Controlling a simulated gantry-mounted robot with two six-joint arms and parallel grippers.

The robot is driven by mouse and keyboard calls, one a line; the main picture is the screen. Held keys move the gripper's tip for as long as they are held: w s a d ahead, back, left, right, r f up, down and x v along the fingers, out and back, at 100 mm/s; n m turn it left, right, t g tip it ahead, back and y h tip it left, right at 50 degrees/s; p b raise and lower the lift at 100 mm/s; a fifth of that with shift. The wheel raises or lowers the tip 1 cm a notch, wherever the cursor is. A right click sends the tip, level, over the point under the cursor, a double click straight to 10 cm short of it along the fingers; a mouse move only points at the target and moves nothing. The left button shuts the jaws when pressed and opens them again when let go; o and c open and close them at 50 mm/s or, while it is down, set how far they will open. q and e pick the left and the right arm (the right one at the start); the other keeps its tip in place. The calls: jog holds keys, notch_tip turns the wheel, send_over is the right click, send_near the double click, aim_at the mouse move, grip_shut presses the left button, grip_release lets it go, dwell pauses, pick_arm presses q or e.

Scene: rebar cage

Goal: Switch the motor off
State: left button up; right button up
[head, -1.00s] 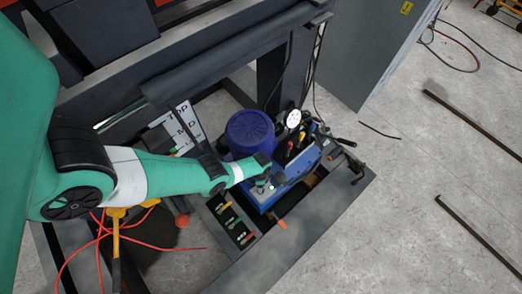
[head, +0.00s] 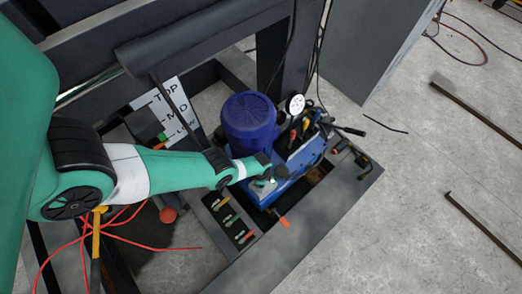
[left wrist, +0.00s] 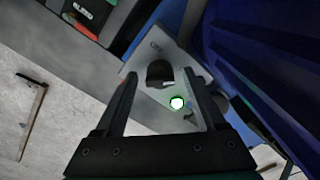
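The blue motor (head: 249,118) stands upright on a blue power unit in the head view. A grey switch plate (left wrist: 140,62) in the left wrist view carries a black knob (left wrist: 159,73) and a small button lit green (left wrist: 177,103). My left gripper (left wrist: 160,78) is open, with one finger on each side of the knob and button. I cannot tell whether the fingers touch the plate. In the head view my left gripper (head: 264,178) hides most of the switch plate, just in front of the motor. My right gripper is not in view.
A white gauge (head: 295,103) and several coloured levers (head: 305,128) sit right of the motor. A lever panel (head: 229,219) lies in front. A sign reading TOP, MID, LOW (head: 170,108) and dark frame beams are behind. Red cables (head: 120,238) lie left; open floor is right.

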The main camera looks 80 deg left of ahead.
pick_arm(q)
grip_shut()
jog(key=shift+n, duration=0.4)
jog(key=n, duration=0.3)
jog(key=shift+n, duration=0.3)
jog(key=n, duration=0.4)
jog(key=shift+b, duration=0.4)
jog(key=n, duration=0.9)
jog(key=shift+n, duration=0.4)
